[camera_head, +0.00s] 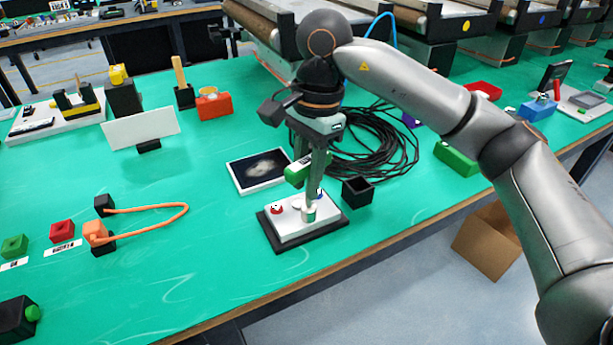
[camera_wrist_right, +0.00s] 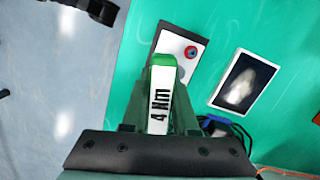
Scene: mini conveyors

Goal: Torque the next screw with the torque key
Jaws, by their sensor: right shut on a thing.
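My right gripper (camera_head: 312,190) points down over a white block on a black base (camera_head: 332,224), near the table's front edge. It is shut on the torque key (camera_head: 298,172), whose green part shows beside the fingers. In the right wrist view the key (camera_wrist_right: 162,100) is white and green, marked "4 Nm", and lies between the fingers. A red screw (camera_head: 277,209) stands on the left part of the block and also shows in the right wrist view (camera_wrist_right: 191,52). My left gripper is not in view.
A dark-screened tablet (camera_head: 258,168) lies behind the block. A small open black box (camera_head: 357,190) stands to its right, with a coil of black cable (camera_head: 385,150) behind. An orange cable loop (camera_head: 150,208) lies left. The table's front left middle is clear.

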